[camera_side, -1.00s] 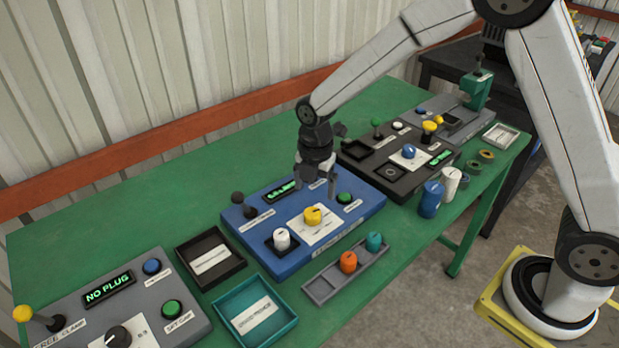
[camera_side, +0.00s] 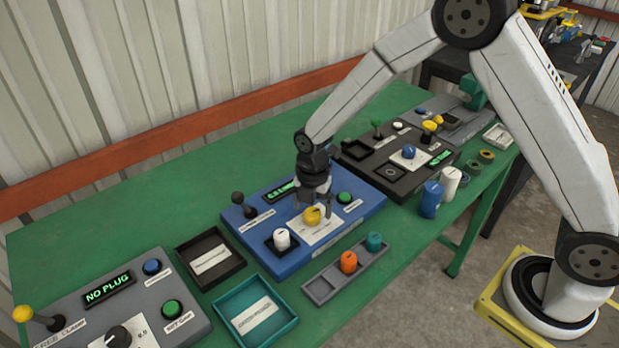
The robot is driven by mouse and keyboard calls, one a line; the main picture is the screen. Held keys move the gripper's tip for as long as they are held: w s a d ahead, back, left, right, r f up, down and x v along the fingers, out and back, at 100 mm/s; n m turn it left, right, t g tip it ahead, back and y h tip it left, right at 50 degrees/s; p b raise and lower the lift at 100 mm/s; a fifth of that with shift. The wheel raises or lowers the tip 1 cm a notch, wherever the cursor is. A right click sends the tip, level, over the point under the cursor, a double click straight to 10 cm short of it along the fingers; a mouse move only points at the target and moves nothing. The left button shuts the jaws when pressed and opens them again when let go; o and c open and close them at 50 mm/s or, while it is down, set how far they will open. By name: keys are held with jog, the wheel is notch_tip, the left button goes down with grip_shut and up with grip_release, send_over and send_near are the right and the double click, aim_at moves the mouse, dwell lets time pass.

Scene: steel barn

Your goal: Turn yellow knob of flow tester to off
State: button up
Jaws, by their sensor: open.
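The blue flow tester (camera_side: 360,212) sits in the middle of the green table. Its yellow knob (camera_side: 312,216) stands on a white dial plate (camera_side: 325,233). My gripper (camera_side: 312,207) points down right at the knob, with its open fingers around or just behind the knob's top; I cannot tell whether they touch it. The knob's pointer direction is too small to read. The tester also has a lit green display (camera_side: 279,193), partly hidden by my gripper, a green button (camera_side: 344,198), a black lever (camera_side: 239,199) and a white plug (camera_side: 281,238) in a dark socket.
A grey tray (camera_side: 321,290) with orange and teal plugs lies in front of the tester. Black (camera_side: 208,278) and teal (camera_side: 247,335) trays lie to the left, beside a grey panel (camera_side: 185,333). A black panel (camera_side: 385,180) and blue and white cylinders stand to the right.

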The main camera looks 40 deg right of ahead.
jog(key=shift+f, duration=1)
jog(key=shift+c, duration=0.2)
grip_shut()
